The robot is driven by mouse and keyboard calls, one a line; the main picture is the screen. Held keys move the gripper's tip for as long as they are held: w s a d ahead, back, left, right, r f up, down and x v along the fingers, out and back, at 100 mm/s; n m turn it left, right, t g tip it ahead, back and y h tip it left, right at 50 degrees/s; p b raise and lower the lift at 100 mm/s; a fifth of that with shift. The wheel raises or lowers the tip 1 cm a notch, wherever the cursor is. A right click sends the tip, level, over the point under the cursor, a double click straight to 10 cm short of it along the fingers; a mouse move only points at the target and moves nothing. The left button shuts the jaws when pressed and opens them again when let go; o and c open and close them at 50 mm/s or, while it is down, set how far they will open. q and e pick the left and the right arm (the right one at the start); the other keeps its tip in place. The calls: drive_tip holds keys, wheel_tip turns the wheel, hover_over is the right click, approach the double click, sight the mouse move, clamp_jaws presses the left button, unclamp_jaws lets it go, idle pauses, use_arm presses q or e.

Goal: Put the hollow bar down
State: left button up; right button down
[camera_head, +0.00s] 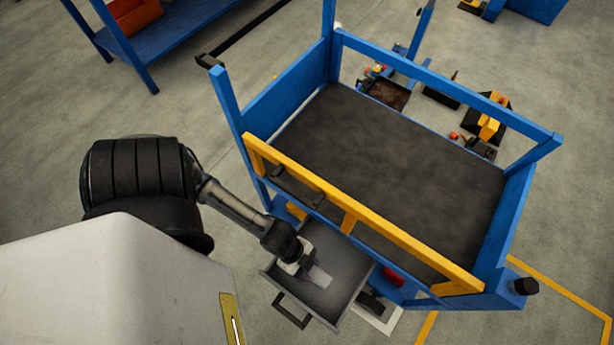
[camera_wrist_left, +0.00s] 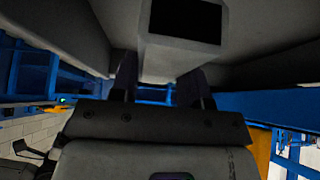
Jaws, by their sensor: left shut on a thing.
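The hollow bar (camera_head: 319,278) is a short light grey piece in the head view, inside or just above the open grey drawer (camera_head: 338,256). In the left wrist view the bar (camera_wrist_left: 150,62) shows its dark rectangular open end. My left gripper (camera_head: 297,262) reaches down into the drawer and is shut on the bar; its two dark fingers (camera_wrist_left: 160,82) stand either side of the bar. I cannot tell whether the bar touches the drawer floor. My right gripper is not in view.
The drawer hangs out of a blue cart with a dark top (camera_head: 390,165) and a yellow rail (camera_head: 347,222) above the drawer. A black handle (camera_head: 290,312) is on the drawer front. A blue shelf (camera_head: 170,40) stands at the upper left. The cart top is clear.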

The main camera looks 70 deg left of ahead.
use_arm(q)
drive_tip(key=shift+a+f, duration=0.2)
drive_tip(key=shift+a, duration=0.1)
wheel_tip(320, 180, down, 4)
drive_tip(key=b, duration=0.2)
drive_tip(key=shift+b, duration=0.3)
drive_tip(key=shift+r, duration=0.1)
drive_tip(key=o, duration=1.1)
